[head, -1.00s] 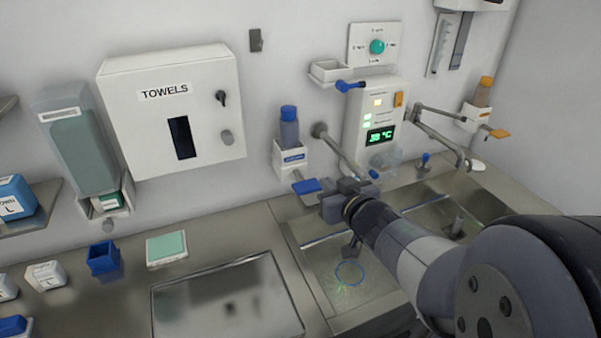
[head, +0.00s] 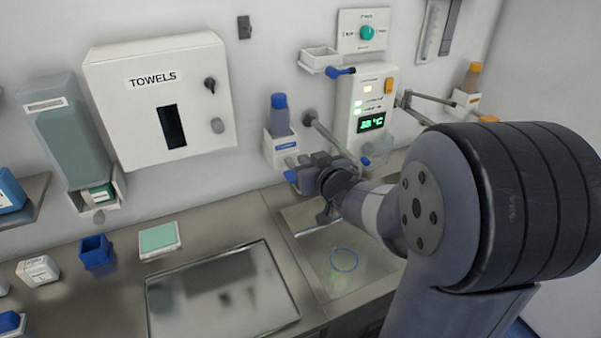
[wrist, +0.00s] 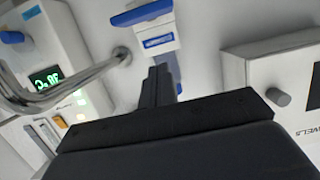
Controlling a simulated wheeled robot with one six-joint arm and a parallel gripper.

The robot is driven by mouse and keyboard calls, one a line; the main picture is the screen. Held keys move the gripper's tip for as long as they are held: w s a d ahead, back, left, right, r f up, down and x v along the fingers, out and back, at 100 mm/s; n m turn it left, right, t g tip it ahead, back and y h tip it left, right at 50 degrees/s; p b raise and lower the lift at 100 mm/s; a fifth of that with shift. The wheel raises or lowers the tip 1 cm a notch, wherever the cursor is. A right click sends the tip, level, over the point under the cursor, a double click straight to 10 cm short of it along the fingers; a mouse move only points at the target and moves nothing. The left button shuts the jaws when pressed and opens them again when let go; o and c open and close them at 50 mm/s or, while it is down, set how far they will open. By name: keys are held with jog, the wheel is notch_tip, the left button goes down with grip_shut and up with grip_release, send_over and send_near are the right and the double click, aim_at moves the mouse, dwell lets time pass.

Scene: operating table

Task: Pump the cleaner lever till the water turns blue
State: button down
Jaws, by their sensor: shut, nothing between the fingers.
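The cleaner dispenser (head: 281,146) is a white wall holder with a blue-capped bottle. Its blue lever (head: 291,176) sticks out below, partly hidden by my gripper (head: 302,164). My gripper is shut and empty, just in front of the dispenser's lower part; I cannot tell whether it touches the lever. The wrist view is upside down: the lever (wrist: 142,13) is at the top, beyond the fingertips (wrist: 159,70), which overlap the holder and bottle. The sink basin (head: 368,288) below has a blue ring (head: 344,260) and a faint yellow-green tint.
A metal spout (head: 335,138) runs close to the right of my gripper. Beyond it is a control box (head: 371,108) with a green display. A towel box (head: 163,105) is on the left wall. An orange-lever dispenser (head: 466,97) is partly behind my arm. The left counter holds small boxes.

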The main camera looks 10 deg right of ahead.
jog(key=x, duration=0.3)
notch_tip(320, 180, down, 2)
jog(key=shift+s+f, duration=0.1)
jog(key=shift+s, duration=0.05)
jog(key=shift+d+f, duration=0.1)
jog(key=shift+f, duration=0.8)
